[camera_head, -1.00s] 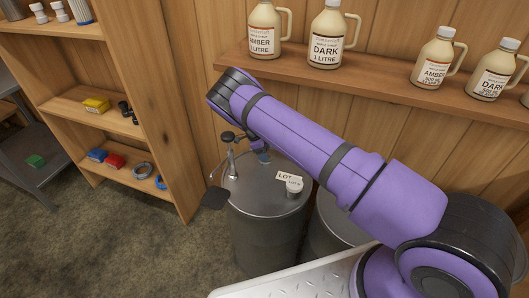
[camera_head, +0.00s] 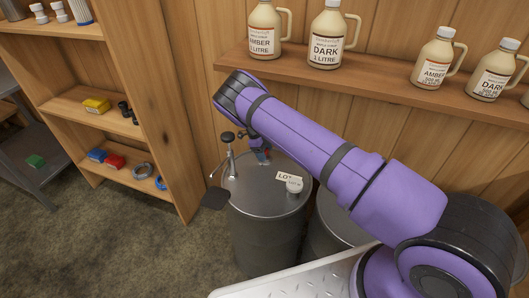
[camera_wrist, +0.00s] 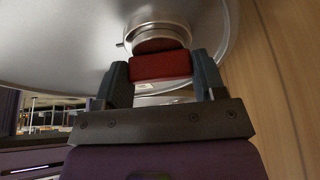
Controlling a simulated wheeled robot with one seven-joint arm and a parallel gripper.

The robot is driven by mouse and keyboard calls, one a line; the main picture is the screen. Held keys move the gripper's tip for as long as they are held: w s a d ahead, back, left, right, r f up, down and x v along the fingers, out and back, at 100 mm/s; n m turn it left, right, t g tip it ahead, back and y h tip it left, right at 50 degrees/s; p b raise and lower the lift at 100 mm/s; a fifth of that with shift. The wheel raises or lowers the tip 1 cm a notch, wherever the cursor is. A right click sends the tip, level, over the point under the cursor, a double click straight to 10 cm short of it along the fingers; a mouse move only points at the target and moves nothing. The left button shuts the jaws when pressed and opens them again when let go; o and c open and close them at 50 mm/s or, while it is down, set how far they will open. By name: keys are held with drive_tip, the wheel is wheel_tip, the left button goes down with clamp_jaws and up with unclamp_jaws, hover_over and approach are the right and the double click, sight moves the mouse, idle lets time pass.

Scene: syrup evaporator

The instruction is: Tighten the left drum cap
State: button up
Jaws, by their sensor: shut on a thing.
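The left drum (camera_head: 268,232) is a grey metal drum below my arm, with its top facing up. In the wrist view its metal top (camera_wrist: 60,45) fills the upper part. A red cap (camera_wrist: 160,66) with a block-like grip sits at a round metal collar (camera_wrist: 158,28) on the drum top. My gripper (camera_wrist: 160,80) is shut on the red cap, one finger on each side. In the head view my gripper (camera_head: 262,156) is small and partly hidden behind my arm at the far side of the drum top. Whether the cap is fully seated cannot be told.
A pump-like fitting (camera_head: 230,160) stands on the drum's left side. A lot tag (camera_head: 287,177) and a small pale knob (camera_head: 294,187) are at its right. A second drum (camera_head: 335,225) stands close on the right. A shelf of jugs (camera_head: 390,85) is behind.

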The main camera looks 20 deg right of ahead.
drive_tip(key=o, duration=0.9)
drive_tip(key=shift+r, duration=0.1)
drive_tip(key=v, duration=0.7)
drive_tip(key=shift+a+r, duration=0.1)
drive_tip(key=shift+r, duration=0.05)
